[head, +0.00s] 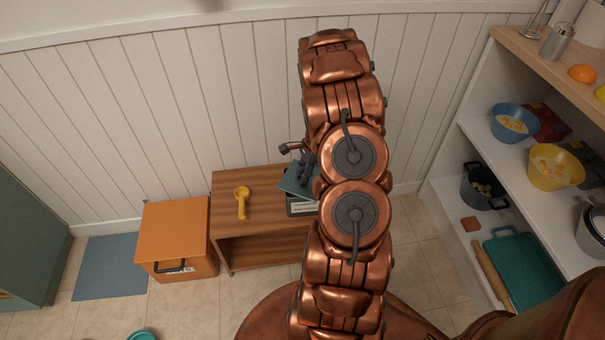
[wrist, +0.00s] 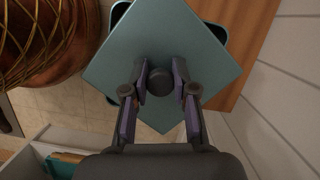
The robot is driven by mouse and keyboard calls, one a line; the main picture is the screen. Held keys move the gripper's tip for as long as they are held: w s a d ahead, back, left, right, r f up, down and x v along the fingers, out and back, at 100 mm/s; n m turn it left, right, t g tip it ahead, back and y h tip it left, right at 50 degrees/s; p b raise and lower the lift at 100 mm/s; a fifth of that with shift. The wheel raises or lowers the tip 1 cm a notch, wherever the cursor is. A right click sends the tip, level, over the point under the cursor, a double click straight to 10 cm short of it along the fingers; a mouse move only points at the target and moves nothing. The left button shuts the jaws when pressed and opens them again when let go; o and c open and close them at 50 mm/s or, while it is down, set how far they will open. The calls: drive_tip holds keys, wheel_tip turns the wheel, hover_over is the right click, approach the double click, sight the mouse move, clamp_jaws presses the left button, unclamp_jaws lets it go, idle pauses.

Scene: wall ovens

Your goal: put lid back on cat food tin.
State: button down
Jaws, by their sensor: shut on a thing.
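The lid is a flat teal square (wrist: 150,50) with a dark round knob at its middle. My gripper (wrist: 160,84) is shut on that knob, with one finger on each side of it. In the head view the lid (head: 294,181) is over the tin, tilted and turned out of line with it. The cat food tin (head: 302,207) is dark green with a white label and stands on the wooden bench. In the wrist view a dark rounded corner of the tin (wrist: 119,11) shows past the lid. My arm hides much of the tin, and I cannot tell whether they touch.
A yellow scoop (head: 242,200) lies on the wooden bench (head: 265,210), left of the tin. An orange box (head: 176,232) stands left of the bench. A panelled wall is behind, and white shelves (head: 455,165) with bowls stand at the right.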

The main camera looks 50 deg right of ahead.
drive_tip(key=c, duration=0.8)
unclamp_jaws()
drive_tip(key=shift+c, duration=0.2)
drive_tip(key=o, duration=0.5)
drive_tip(key=shift+r, duration=0.15)
drive_tip(key=shift+r+p, duration=2)
drive_tip(key=shift+r, duration=1.35)
clamp_jaws()
